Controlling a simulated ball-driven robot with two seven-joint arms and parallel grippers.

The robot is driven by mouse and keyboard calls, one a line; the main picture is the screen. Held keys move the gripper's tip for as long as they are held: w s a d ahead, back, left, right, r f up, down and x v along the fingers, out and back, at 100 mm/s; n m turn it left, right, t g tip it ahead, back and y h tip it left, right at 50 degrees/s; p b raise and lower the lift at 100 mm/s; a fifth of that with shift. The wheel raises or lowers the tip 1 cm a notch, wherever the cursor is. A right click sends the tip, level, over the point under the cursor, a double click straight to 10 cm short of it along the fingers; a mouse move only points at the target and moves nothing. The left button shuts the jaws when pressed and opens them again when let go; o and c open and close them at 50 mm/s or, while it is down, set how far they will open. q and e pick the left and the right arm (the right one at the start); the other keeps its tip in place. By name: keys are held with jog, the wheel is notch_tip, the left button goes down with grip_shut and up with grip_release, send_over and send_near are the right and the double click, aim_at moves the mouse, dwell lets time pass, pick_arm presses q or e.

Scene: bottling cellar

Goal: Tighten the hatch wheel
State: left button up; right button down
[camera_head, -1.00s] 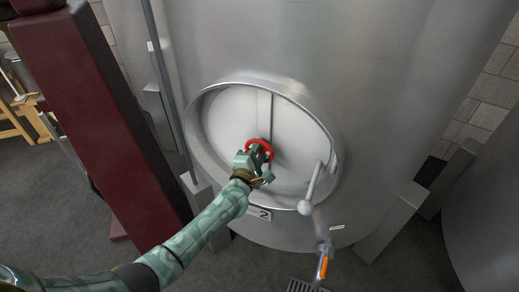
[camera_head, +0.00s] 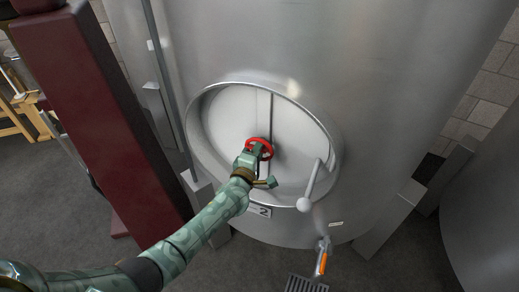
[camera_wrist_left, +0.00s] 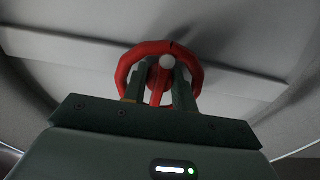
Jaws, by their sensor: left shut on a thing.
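The red hatch wheel (camera_head: 262,143) sits at the middle of the round hatch (camera_head: 230,122) on the steel tank. My left gripper (camera_head: 255,150) is at the wheel, shut on it. The gripper hides part of the wheel in the head view. My right gripper is in neither view.
A handle with a pale ball end (camera_head: 305,203) stands out at the hatch's lower right. Below it is a tap with an orange grip (camera_head: 322,263) above a floor grate (camera_head: 305,285). Another tank (camera_head: 490,200) is at the right.

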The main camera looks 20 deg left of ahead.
pick_arm(q)
jog(key=shift+s+f, duration=0.1)
jog(key=o, duration=1)
jog(key=s+a+p, duration=0.1)
jog(key=s+p, duration=0.2)
jog(key=s, duration=1.3)
jog(key=shift+a, duration=0.2)
jog(key=shift+s, duration=0.1)
